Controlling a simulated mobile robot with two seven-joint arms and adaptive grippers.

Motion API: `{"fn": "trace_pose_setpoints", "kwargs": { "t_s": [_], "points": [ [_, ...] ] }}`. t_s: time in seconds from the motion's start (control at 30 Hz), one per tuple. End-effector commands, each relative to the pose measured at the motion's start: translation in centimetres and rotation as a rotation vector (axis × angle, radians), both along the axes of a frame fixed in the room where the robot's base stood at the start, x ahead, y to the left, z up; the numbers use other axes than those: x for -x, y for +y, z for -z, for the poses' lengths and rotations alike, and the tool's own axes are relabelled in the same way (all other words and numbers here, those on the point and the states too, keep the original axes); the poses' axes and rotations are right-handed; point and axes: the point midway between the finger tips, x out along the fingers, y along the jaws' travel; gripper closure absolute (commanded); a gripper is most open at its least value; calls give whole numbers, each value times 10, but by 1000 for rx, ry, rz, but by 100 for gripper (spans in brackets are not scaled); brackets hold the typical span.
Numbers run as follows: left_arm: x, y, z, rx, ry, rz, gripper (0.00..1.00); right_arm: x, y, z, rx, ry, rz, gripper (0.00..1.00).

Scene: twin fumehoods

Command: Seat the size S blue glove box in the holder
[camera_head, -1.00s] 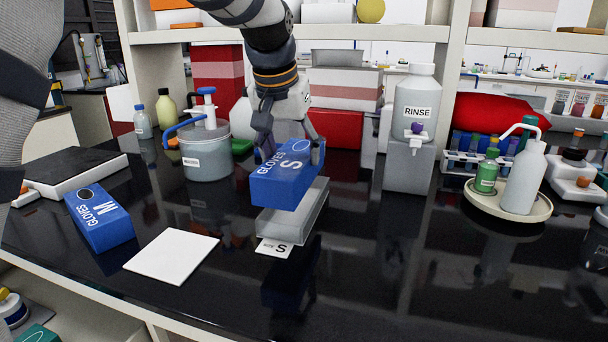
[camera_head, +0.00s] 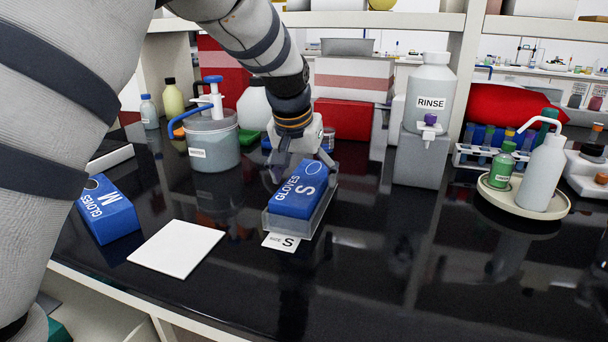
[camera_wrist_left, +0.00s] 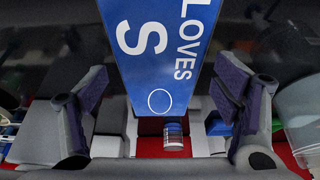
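The size S blue glove box (camera_head: 300,190) sits within the clear holder (camera_head: 287,228), its top standing above the holder's walls. A white label card marked S (camera_head: 281,242) lies at the holder's near end. My left gripper (camera_head: 301,165) is at the box's far end. In the left wrist view the fingers (camera_wrist_left: 160,98) are spread on either side of the box (camera_wrist_left: 165,45), with gaps showing beside it. The box hides the holder's floor, so I cannot see how it rests there. My right gripper is not in view.
A size M blue glove box (camera_head: 107,210) and a white flat square (camera_head: 177,248) lie to the left. A grey pot (camera_head: 212,145) stands behind left. The RINSE container (camera_head: 428,95) and a tray with bottles (camera_head: 513,198) stand right. The front right counter is clear.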

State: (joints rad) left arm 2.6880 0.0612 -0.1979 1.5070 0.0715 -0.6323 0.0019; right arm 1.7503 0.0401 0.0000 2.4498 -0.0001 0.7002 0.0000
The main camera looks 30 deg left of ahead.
Motion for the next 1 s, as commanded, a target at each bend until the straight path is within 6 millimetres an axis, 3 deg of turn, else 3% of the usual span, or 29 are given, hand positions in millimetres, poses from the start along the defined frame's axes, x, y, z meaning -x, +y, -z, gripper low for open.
{"fn": "trace_pose_setpoints", "kwargs": {
  "t_s": [0.27,0.5,0.7,1.0],
  "points": [
    [1,0,-6,-1,-3,0,18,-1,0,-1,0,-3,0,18],
    [24,-6,-64,-1,-9,-1,18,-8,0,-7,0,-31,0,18],
    [39,-10,-100,-1,-1,0,18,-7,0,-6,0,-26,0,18],
    [45,-11,-111,0,3,0,18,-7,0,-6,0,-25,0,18]
  ]
}}
